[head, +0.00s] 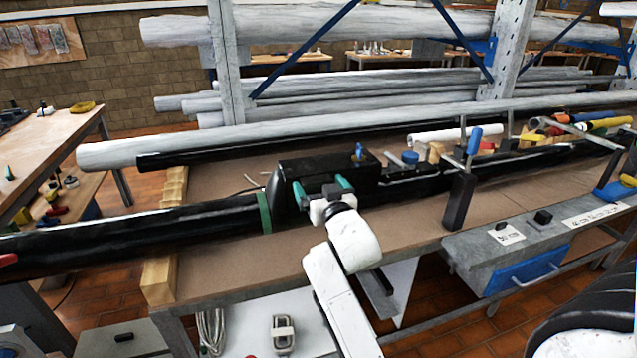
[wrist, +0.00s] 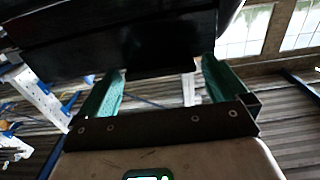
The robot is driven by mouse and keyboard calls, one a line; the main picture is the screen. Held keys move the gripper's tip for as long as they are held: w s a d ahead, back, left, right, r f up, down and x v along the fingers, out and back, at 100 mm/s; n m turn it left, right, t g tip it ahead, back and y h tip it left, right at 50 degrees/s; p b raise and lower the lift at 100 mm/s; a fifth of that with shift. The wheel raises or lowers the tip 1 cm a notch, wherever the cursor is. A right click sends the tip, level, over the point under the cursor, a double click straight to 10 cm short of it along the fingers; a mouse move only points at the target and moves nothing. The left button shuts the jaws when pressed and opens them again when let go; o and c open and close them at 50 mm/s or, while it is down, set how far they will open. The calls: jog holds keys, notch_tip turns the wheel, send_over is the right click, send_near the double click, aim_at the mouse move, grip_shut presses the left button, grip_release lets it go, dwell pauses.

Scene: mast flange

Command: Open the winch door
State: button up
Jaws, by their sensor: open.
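A black mast with a boxy black housing (head: 325,162) lies along the workbench in the head view. The winch door cannot be told apart from this dark housing, and no open gap shows. My gripper (head: 320,191) is at the front of the housing, its two teal fingers spread. In the wrist view my gripper (wrist: 160,88) is open, with a flat black surface (wrist: 130,48) filling the upper middle, just past the fingertips. Nothing is clearly held between the fingers. Whether they touch the surface cannot be told.
The workbench top (head: 215,250) is bare to the left of my arm. An upright clamp (head: 460,190) stands right of the housing. A steel rack with long grey poles (head: 320,128) runs behind. A blue drawer (head: 525,270) hangs under the bench at right.

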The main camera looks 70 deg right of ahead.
jog(key=shift+x, duration=0.8)
jog(key=shift+c, duration=0.3)
jog(key=c, duration=1.3)
jog(key=shift+o, duration=0.2)
jog(key=shift+r, duration=0.1)
